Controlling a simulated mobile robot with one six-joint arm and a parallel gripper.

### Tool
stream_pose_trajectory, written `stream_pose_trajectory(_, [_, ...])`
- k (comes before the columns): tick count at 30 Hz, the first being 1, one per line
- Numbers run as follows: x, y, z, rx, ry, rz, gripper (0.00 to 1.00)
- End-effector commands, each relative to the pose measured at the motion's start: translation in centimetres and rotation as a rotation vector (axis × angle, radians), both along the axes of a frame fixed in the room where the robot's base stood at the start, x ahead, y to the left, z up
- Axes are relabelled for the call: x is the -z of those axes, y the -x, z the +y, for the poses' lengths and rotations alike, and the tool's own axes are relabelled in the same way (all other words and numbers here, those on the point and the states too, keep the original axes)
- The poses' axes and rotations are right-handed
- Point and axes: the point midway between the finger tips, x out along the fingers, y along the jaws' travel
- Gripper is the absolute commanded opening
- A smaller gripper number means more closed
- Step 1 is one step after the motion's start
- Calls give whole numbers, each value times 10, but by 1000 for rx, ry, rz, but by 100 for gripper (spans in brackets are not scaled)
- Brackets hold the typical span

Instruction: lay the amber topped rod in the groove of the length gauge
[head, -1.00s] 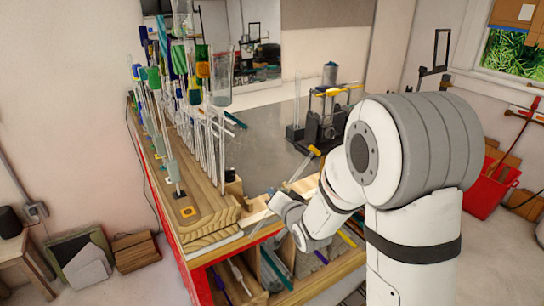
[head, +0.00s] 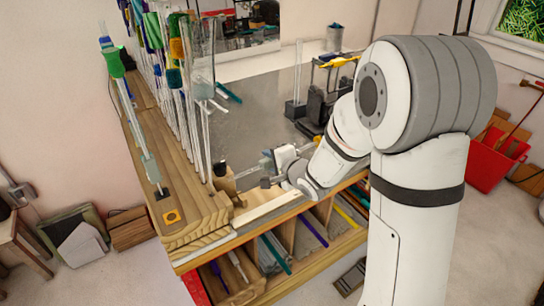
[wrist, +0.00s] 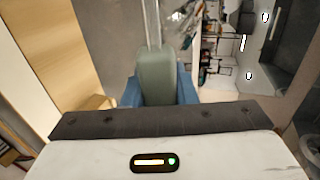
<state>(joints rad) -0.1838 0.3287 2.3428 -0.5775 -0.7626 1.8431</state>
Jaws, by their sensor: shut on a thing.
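My gripper (head: 270,168) is low over the front edge of the bench in the head view. In the wrist view its blue fingers (wrist: 131,95) are shut on a grey-green sleeve (wrist: 155,75). A clear glass rod (wrist: 152,22) runs on from the sleeve, away from the wrist. The held rod's amber top is not visible now. A pale wooden strip (head: 268,206), which looks like the length gauge, lies along the bench front below my gripper, with a brown block (head: 224,181) near its left end. I cannot tell whether the rod touches it.
Several upright glass rods with coloured tops (head: 176,48) stand in the wooden rack (head: 190,205) at left. A dark apparatus with a yellow bar (head: 338,62) stands at the back right. The grey bench top (head: 265,110) is mostly clear. Open bins (head: 270,250) sit below the front edge.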

Motion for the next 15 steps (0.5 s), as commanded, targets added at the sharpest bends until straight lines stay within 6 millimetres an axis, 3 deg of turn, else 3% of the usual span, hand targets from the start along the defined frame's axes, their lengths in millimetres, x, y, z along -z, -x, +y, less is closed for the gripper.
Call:
stream_pose_trajectory(8, [20,0,-1,2,0,0,1])
stream_pose_trajectory(15, [48,0,-1,3,1,1,1])
